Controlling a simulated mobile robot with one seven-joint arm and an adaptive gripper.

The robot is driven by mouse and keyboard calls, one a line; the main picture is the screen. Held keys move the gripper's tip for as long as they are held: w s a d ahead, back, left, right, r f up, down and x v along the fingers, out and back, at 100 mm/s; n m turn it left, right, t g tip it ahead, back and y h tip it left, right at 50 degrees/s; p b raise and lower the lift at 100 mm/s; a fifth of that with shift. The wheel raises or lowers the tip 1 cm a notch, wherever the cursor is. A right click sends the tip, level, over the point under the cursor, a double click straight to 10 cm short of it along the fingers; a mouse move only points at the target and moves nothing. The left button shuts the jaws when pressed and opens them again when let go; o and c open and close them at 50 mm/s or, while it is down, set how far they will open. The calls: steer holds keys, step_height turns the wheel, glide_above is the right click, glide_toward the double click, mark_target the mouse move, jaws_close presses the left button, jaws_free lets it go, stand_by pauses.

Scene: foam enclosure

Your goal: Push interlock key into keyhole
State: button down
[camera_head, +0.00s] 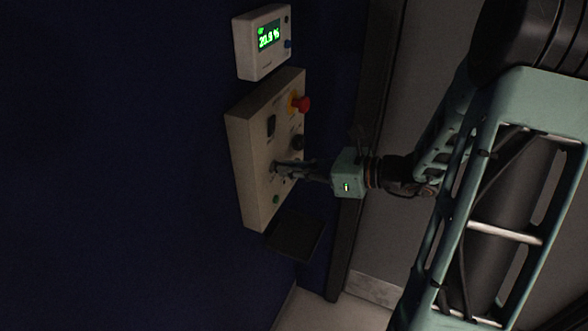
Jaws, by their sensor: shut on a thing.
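My gripper (287,169) is at the face of a pale control box (250,170) on the dark blue wall, and it comes in from the right. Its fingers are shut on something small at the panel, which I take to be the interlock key. The fingers hide the key and the keyhole, so I cannot tell whether the key is in the hole or only against the panel.
The panel also has a red emergency button (301,104) on yellow, a dark knob (298,142), a dark switch (271,125) and a green button (276,199). A white meter (262,42) reading about 20.9 % hangs above. A dark flat plate (295,234) sits below right.

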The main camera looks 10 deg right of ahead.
steer(key=c, duration=2)
jaws_free()
steer(key=v, duration=1.2)
steer(key=shift+a, duration=0.15)
